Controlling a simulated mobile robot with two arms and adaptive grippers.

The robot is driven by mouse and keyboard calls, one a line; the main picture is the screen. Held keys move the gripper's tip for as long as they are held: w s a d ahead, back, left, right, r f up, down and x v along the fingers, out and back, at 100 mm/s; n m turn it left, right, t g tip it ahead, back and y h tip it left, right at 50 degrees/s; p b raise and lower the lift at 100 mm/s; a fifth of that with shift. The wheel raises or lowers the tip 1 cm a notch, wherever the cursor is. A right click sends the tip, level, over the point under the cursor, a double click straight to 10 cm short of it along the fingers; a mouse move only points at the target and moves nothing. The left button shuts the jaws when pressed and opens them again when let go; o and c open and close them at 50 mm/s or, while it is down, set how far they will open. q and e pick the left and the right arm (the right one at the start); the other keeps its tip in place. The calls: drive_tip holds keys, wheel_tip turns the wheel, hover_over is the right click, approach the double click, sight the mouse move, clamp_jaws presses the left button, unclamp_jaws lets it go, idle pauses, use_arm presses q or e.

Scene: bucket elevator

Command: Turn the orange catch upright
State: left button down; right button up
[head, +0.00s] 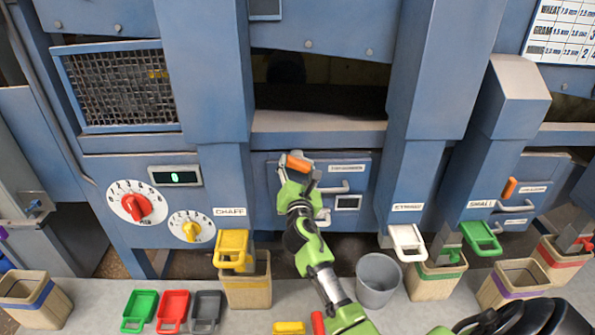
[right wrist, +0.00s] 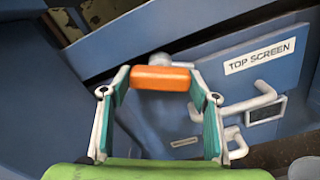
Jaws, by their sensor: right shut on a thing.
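The orange catch (head: 299,163) is on the blue panel below the dark opening, above the top screen's handle. In the head view it lies nearly level, tilted slightly down to the right. My right gripper (head: 297,172) reaches up to it from below. In the right wrist view the orange catch (right wrist: 161,78) spans the gap between the two fingers of my right gripper (right wrist: 160,85), which are shut on its ends. A grey round knob (right wrist: 172,60) shows just behind it. My left gripper is not in view.
The top screen's pale handle (right wrist: 250,103) is close to the right of my fingers. Another orange catch (head: 510,187) stands steeply tilted at the right. Wooden bins, a grey bucket (head: 378,280) and coloured scoops stand along the front.

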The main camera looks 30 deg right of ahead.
drive_tip(key=m+b, duration=0.2)
drive_tip(key=m, duration=0.4)
drive_tip(key=shift+f+m, duration=0.15)
drive_tip(key=shift+m, duration=0.15)
drive_tip(key=m+b, duration=0.2)
drive_tip(key=m, duration=0.3)
drive_tip(key=shift+m, duration=0.4)
drive_tip(key=o, duration=1.1)
drive_tip(key=v, duration=1.2)
drive_tip(key=shift+s, duration=0.1)
